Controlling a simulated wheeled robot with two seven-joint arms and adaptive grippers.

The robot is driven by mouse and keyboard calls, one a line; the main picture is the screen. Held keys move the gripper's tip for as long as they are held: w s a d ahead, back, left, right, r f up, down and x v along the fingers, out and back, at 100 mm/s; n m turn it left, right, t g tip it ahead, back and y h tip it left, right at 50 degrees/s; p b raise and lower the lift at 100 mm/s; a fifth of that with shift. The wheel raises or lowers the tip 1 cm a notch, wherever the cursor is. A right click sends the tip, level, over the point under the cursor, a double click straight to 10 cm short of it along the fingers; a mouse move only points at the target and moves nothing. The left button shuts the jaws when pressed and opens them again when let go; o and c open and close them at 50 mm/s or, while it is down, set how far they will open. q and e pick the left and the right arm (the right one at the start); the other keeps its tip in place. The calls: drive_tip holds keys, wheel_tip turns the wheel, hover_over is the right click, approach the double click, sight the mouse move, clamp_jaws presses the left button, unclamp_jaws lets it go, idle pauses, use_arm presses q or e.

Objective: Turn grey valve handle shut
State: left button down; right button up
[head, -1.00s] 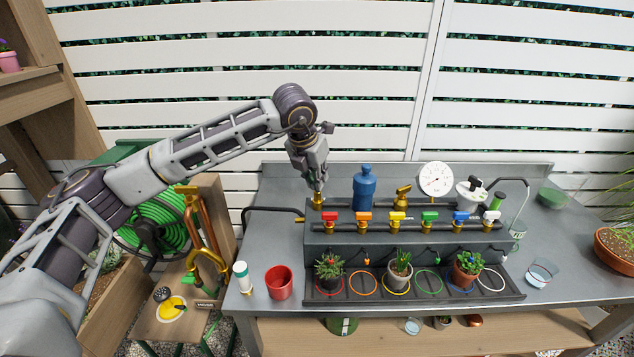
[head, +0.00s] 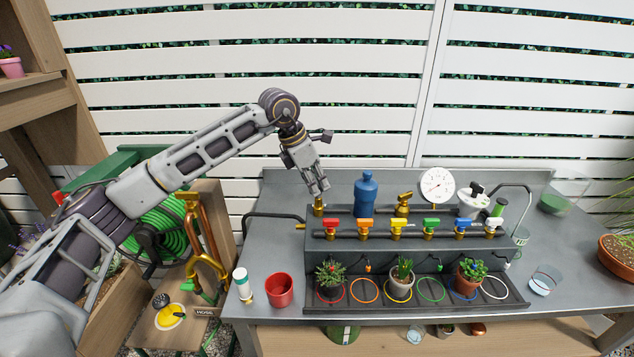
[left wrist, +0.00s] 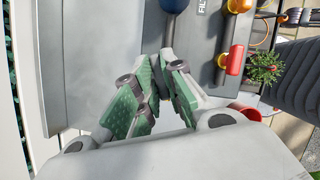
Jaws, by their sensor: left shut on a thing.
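A brass valve (head: 319,208) stands at the left end of the dark manifold on the grey bench. My left gripper (head: 319,189) reaches down to its top from the upper left, tilted. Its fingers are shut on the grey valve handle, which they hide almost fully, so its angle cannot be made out. In the left wrist view the green finger pads (left wrist: 165,75) point at the bench; I cannot make out the handle between them there.
A blue bottle (head: 364,194) stands close right of my gripper. Red (head: 332,223), orange (head: 365,224) and other coloured taps line the manifold (head: 400,249). A red cup (head: 279,290) and a white bottle (head: 244,288) stand at the front left. A dark pipe (head: 268,216) is at left.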

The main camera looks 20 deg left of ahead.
use_arm(q)
drive_tip(key=shift+r+m+g, duration=0.1)
drive_tip(key=shift+m+g, duration=0.2)
drive_tip(key=shift+m, duration=0.4)
drive_tip(key=shift+w+m+h+p, duration=0.1)
drive_tip(key=shift+m+h+p, duration=0.25)
drive_tip(key=shift+m, duration=0.25)
drive_tip(key=shift+a+m+g+p, duration=0.1)
drive_tip(key=shift+m+g+p, duration=0.3)
drive_tip(key=shift+m, duration=0.5)
use_arm(e)
drive_tip(key=s+d+f, duration=0.2)
drive_tip(key=shift+s+d+f, duration=0.1)
drive_tip(key=shift+s+d, duration=0.15)
drive_tip(key=shift+s, duration=0.1)
drive_tip(key=shift+w+a, duration=0.15)
drive_tip(key=shift+a, duration=0.1)
use_arm(q)
drive_tip(key=c, duration=1.5)
unclamp_jaws()
use_arm(e)
drive_tip(key=shift+a, duration=0.15)
